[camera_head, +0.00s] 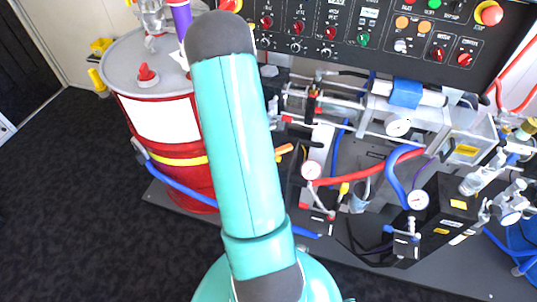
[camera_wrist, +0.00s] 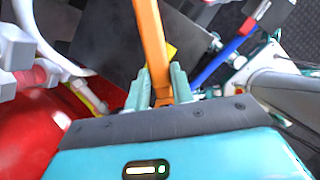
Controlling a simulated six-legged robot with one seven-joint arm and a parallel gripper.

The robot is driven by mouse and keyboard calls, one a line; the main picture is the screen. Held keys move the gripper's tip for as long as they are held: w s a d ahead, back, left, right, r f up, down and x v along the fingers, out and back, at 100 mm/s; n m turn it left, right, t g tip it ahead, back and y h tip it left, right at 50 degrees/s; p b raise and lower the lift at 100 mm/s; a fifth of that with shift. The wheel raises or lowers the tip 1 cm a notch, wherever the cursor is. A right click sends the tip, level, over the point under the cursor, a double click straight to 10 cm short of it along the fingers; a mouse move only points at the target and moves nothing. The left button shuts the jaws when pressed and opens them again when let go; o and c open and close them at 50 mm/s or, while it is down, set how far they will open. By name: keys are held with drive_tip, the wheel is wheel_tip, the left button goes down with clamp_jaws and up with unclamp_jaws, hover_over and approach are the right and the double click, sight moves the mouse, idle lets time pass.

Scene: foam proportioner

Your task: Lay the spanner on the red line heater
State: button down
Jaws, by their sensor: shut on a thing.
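My gripper (camera_wrist: 160,88) is shut on an orange spanner (camera_wrist: 151,38) in the wrist view. The spanner's shaft runs away from the fingers toward the top edge, and its far end is out of frame. In the head view, my arm hides the gripper; a small orange end of the spanner (camera_head: 285,150) shows just right of the arm. In the wrist view, a dark flat-faced box (camera_wrist: 112,38) lies beyond the fingers, beside and partly behind the spanner. I cannot tell whether this is the red line heater, or whether the spanner touches it.
A red drum (camera_head: 165,156) with a grey lid stands left of my arm. A control panel (camera_head: 380,30) is at the top. A red hose (camera_head: 365,176), blue hoses, gauges and a black box (camera_head: 445,215) with yellow labels crowd the right. Dark floor (camera_head: 70,200) at left is clear.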

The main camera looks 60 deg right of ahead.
drive_tip(key=shift+f, duration=0.75)
drive_tip(key=shift+f, duration=0.1)
drive_tip(key=c, duration=1.2)
unclamp_jaws()
drive_tip(key=v, duration=1.2)
drive_tip(key=w+a+r+m+t, duration=0.2)
drive_tip(key=w+a+r+m, duration=0.15)
drive_tip(key=a+r, duration=0.5)
drive_tip(key=w+a+r+m+t, duration=0.2)
drive_tip(key=w+a+r, duration=0.3)
drive_tip(key=a+r, duration=0.35)
drive_tip(key=s+a+r+m+t+y, duration=0.2)
drive_tip(key=s+a+r, duration=0.1)
drive_tip(key=a, duration=0.8)
drive_tip(key=s+a+r+m+t+y, duration=0.1)
drive_tip(key=a+r, duration=0.5)
drive_tip(key=a, duration=0.6)
drive_tip(key=shift+s+r+m+t+y, duration=0.2)
drive_tip(key=shift+s+m+t+y, duration=0.2)
drive_tip(key=shift+s+m+t, duration=0.55)
